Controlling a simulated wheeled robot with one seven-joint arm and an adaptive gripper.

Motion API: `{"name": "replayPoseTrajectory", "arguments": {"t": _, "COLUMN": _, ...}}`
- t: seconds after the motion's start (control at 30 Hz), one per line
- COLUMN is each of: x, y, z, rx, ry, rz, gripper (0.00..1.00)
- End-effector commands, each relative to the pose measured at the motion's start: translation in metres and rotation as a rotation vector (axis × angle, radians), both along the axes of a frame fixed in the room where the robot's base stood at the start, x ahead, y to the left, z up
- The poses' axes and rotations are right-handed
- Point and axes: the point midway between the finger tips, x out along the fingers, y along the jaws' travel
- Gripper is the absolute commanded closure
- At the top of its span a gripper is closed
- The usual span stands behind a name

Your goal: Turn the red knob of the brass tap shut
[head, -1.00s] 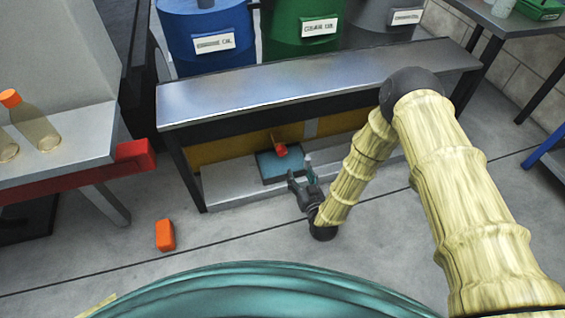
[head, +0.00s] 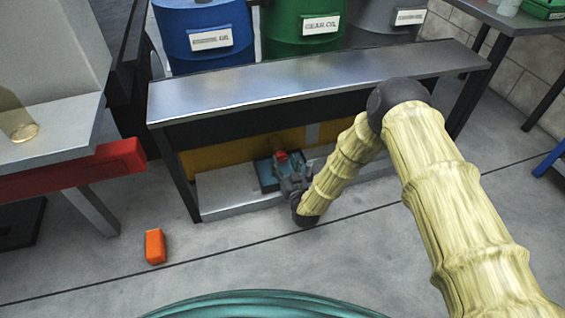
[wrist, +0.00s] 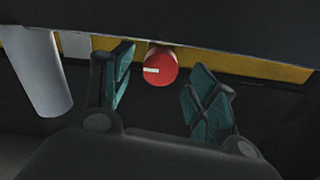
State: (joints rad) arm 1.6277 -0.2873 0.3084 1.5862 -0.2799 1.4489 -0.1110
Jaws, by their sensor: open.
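The red knob (wrist: 160,66) shows in the wrist view as a round red cap with a white mark at its left side. It lies between and just beyond the two teal-padded fingers of my gripper (wrist: 160,92), which is open with nothing between the pads. In the head view the knob (head: 282,156) is a small red spot under the metal bench, just past my gripper (head: 287,168). The brass tap (head: 274,139) shows only as a small bit behind the knob; the rest is hidden.
The steel bench top (head: 310,82) overhangs the knob. Blue (head: 205,35) and green drums (head: 300,20) stand behind. An orange block (head: 155,246) sits on the open floor. A pale cylinder (wrist: 38,70) stands left in the wrist view.

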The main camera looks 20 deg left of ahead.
Motion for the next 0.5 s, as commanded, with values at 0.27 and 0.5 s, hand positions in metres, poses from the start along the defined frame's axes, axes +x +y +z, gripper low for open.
{"name": "replayPoseTrajectory", "arguments": {"t": 0.27, "x": 0.021, "y": 0.014, "z": -0.001, "rx": 0.000, "ry": -0.001, "rz": 0.000, "gripper": 0.42}}
{"name": "replayPoseTrajectory", "arguments": {"t": 0.5, "x": 0.024, "y": 0.016, "z": 0.000, "rx": 0.000, "ry": 0.000, "rz": 0.000, "gripper": 0.42}}
